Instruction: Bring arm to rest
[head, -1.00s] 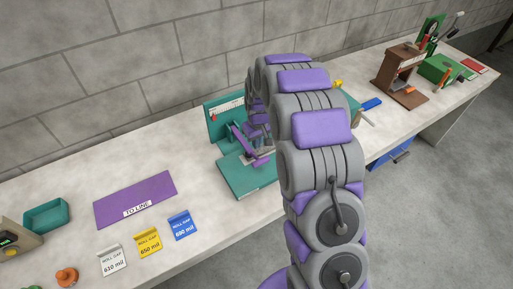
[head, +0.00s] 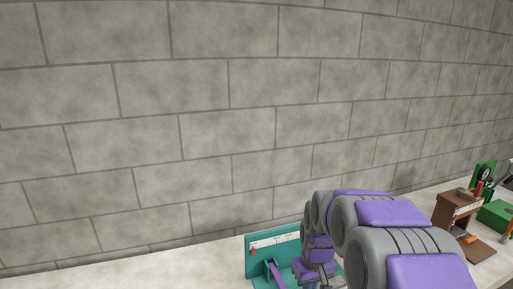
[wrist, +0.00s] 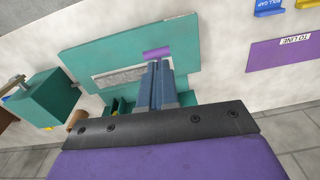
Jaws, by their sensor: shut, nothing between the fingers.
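My gripper (wrist: 158,85) is shut and empty in the wrist view, its two blue-grey fingers side by side. It points at a teal bench device (wrist: 100,42) with a purple lever part (wrist: 157,53) just beyond the fingertips. I cannot tell whether the fingertips touch it. In the head view, the same device (head: 257,262) stands upright at the bottom edge with a white scale and a red marker. My grey and purple arm reaches over the bench in front of it and hides its right side.
A teal block (wrist: 45,98) is at left in the wrist view. A brown stand (head: 452,212) and green equipment (head: 497,215) are at right. A block wall (head: 200,100) rises behind.

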